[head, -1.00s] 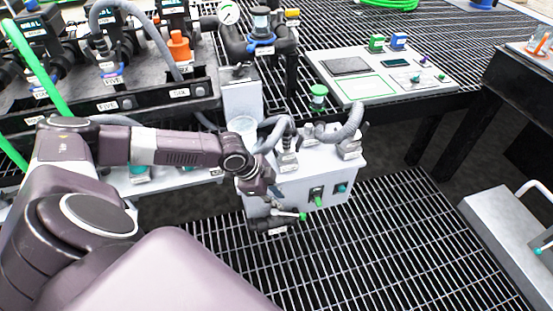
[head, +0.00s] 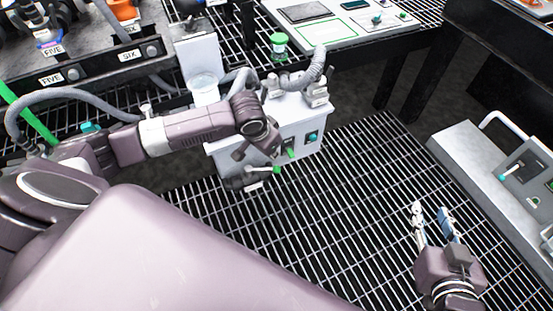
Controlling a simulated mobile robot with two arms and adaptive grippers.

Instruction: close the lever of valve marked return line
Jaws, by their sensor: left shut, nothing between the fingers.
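A dark valve (head: 236,184) with a white label (head: 254,187) sits low at the front of a light grey box (head: 312,125). The label is too small to read, so I cannot confirm it says return line. Its lever (head: 264,172) points right and ends in a green tip (head: 277,170). My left gripper (head: 262,157) is shut and empty, just above the lever. I cannot tell whether it touches the lever, and the arm hides part of the box front. My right gripper (head: 433,214) is open and empty over the floor grating at the lower right.
Grey hoses (head: 303,77) and a green-capped jar (head: 279,45) are behind the box. A white panel (head: 345,22) lies on the bench. A metal unit with a handle (head: 480,165) stands at the right. The floor grating (head: 345,220) between is open.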

